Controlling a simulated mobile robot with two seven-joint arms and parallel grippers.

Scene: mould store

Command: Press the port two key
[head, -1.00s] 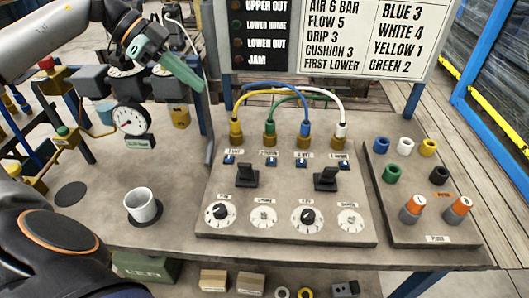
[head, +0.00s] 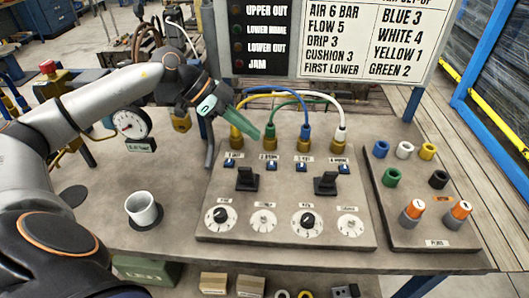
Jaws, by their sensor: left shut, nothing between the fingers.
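The port panel (head: 290,205) lies on the bench with a row of brass ports carrying coloured tubes. The port two key (head: 271,166) is a small blue key below the second port (head: 270,143), which holds the green tube. Its label lies just above it and is hard to read. My left gripper (head: 256,136) has green fingers, shut and empty. Its tips are above the panel in the picture, between the first port (head: 235,136) and the second, up and left of the key. I cannot tell if they touch anything. My right gripper is out of view.
Other blue keys (head: 301,167) sit in the same row. Black levers (head: 246,180) and white dials (head: 220,217) stand nearer. A white cup (head: 142,208) is left of the panel. A board with coloured rings (head: 393,176) is at the right. A sign (head: 365,40) stands behind.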

